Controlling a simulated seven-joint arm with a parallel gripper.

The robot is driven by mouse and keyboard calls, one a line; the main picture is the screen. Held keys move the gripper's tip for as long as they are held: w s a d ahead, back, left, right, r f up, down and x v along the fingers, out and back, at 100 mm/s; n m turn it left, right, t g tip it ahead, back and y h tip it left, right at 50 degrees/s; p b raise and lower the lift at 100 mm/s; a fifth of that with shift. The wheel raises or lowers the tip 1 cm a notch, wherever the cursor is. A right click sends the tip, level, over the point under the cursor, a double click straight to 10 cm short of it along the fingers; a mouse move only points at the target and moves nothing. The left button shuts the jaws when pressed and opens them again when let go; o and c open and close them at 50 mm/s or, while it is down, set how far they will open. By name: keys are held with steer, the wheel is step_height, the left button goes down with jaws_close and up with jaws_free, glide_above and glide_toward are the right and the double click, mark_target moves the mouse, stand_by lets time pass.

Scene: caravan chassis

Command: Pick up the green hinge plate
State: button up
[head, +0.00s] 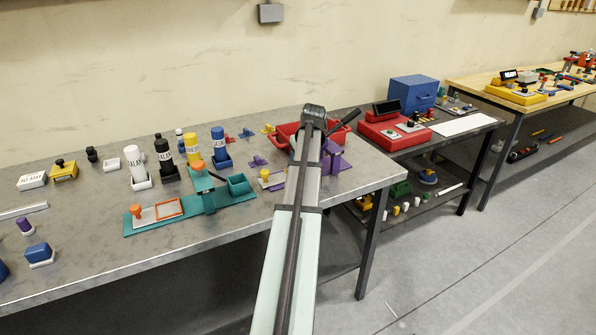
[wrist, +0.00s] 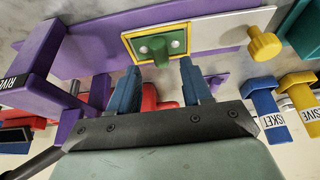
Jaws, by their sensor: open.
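In the wrist view, a small plate with a green knob (wrist: 153,47) sits inside a yellow-edged frame on a purple fixture (wrist: 95,50); it looks like the green hinge plate. My gripper (wrist: 160,67) is open, its two blue fingers pointing at the fixture, one on each side below the green knob. Whether the fingertips touch the plate cannot be told. In the head view my arm covers the gripper and the plate; part of the purple fixture (head: 336,166) shows to its right.
A yellow knob (wrist: 264,43) on a grey plate stands right of the green knob. A purple block labelled RIVE (wrist: 25,70) rises at the left. In the head view a red bin (head: 287,130) is behind, and a teal fixture (head: 150,221) and several labelled bottles stand left.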

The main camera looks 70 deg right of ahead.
steer(key=shift+x, duration=2)
steer(key=shift+r, duration=0.1)
steer(key=shift+c, duration=0.4)
jaws_close()
